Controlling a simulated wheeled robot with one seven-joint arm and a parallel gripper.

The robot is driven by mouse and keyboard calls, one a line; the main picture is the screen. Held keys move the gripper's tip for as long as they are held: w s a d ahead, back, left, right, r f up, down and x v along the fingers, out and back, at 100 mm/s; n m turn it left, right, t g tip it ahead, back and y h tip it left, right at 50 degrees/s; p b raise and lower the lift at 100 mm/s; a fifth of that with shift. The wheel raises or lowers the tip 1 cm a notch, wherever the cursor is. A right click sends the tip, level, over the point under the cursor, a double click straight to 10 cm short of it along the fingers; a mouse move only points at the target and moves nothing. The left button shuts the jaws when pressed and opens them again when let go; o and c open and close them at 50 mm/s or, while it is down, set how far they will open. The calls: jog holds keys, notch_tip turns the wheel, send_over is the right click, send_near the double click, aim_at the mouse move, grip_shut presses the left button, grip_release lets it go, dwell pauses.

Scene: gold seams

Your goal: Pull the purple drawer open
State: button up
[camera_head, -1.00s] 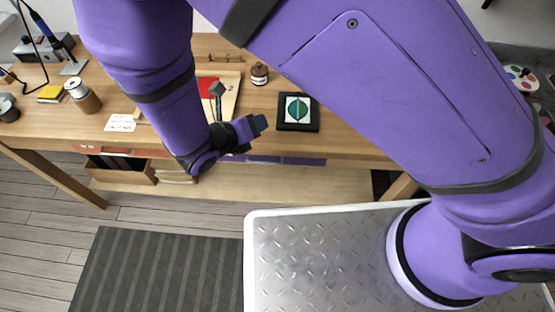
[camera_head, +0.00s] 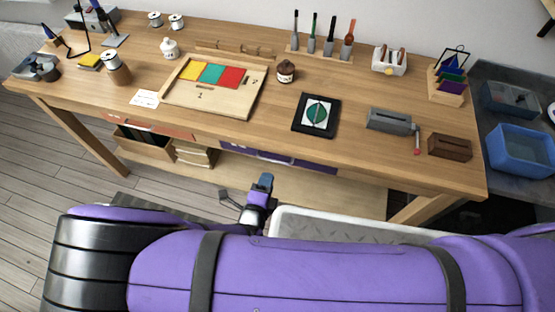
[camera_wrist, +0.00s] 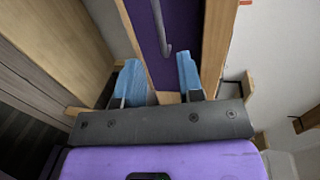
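The purple drawer (camera_head: 290,161) is set under the front edge of the wooden table (camera_head: 390,165). It looks shut. In the wrist view the purple drawer front (camera_wrist: 185,25) fills the space ahead, with a thin grey bar handle (camera_wrist: 164,38) on it. My gripper (camera_head: 264,183) is in front of the table, low and near the drawer front. In the wrist view its two blue fingers (camera_wrist: 160,68) are apart with nothing between them. The handle is beyond the fingertips, lying between their lines, apart from both.
An orange-red drawer front (camera_head: 150,126) is left of the purple one. A lower shelf (camera_head: 340,190) holds a wooden box (camera_head: 145,146) and stacked paper. The tabletop carries a puzzle tray (camera_head: 215,105), a black-framed tile (camera_head: 316,115) and a grey block (camera_head: 388,121).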

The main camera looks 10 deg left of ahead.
aim_at(275, 161)
jog(key=x, duration=0.9)
jog(key=shift+w, duration=0.2)
grip_shut()
